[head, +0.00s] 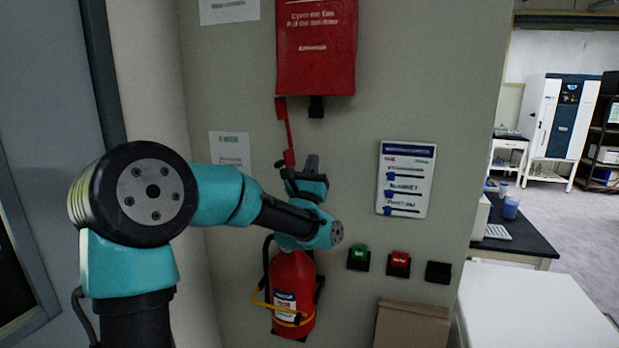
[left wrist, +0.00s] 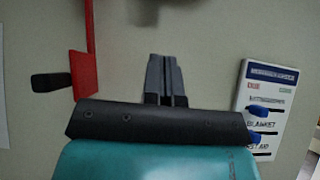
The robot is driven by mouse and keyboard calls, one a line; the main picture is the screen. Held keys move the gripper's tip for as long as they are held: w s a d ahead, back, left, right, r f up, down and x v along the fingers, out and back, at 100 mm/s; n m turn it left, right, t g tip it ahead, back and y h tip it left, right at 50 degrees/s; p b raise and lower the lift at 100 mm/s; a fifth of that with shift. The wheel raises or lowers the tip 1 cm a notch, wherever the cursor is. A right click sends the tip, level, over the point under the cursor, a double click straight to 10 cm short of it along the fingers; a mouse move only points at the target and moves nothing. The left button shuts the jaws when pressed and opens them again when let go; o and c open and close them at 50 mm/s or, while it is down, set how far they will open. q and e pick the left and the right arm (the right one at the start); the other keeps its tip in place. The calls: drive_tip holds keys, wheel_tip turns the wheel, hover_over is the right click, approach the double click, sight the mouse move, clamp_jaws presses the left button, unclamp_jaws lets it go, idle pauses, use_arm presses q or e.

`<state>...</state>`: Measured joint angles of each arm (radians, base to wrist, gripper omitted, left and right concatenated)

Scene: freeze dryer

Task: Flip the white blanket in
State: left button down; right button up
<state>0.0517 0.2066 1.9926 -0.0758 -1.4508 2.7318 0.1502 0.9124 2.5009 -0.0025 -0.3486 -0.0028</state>
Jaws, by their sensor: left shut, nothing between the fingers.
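The white board (head: 405,180) on the wall has a dark blue header, several printed rows and blue tabs. Its middle row reads BLANKET, and the blanket tab (head: 389,193) sits at the left end of that row. The board also shows at the right edge of the left wrist view (left wrist: 272,73), with the blanket tab (left wrist: 254,137) in view there and its lower part cut off. My left gripper (head: 312,161) points up in front of the wall, left of the board and apart from it. It is shut and empty in the left wrist view (left wrist: 166,62). My right gripper is out of view.
A fire extinguisher (head: 292,285) hangs below. Green (head: 359,253), red (head: 398,259) and black (head: 438,271) wall boxes sit under the board. The wall between gripper and board looks clear.

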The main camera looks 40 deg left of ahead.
use_arm(q)
drive_tip(key=v, duration=0.3)
drive_tip(key=shift+s+f, duration=0.15)
drive_tip(key=shift+f, duration=0.15)
drive_tip(key=shift+d, duration=0.1)
drive_tip(key=w+d+f+m+g+h, duration=0.1)
drive_tip(key=d+f+m+g+h, duration=0.25)
drive_tip(key=f+m, duration=0.65)
drive_tip(key=w+d+f+m+g+h, duration=0.1)
drive_tip(key=d+f+m+g+h, duration=0.25)
drive_tip(key=f, duration=1.35)
drive_tip(key=d+f+m+g+h, duration=0.25)
drive_tip(key=f+m+g, duration=0.4)
drive_tip(key=f, duration=0.65)
drive_tip(key=s+d+f+m+g+h, duration=0.1)
drive_tip(key=s+d+f+m+g, duration=0.4)
drive_tip(key=s+f+m, duration=0.3)
drive_tip(key=s+d+f+m+g+h, duration=0.1)
drive_tip(key=s+d+f+m+g, duration=0.4)
drive_tip(key=s+f+m, duration=0.4)
drive_tip(key=s+f+g, duration=0.1)
drive_tip(key=s+f, duration=0.5)
drive_tip(key=s, duration=0.1)
drive_tip(key=shift+m, duration=0.3)
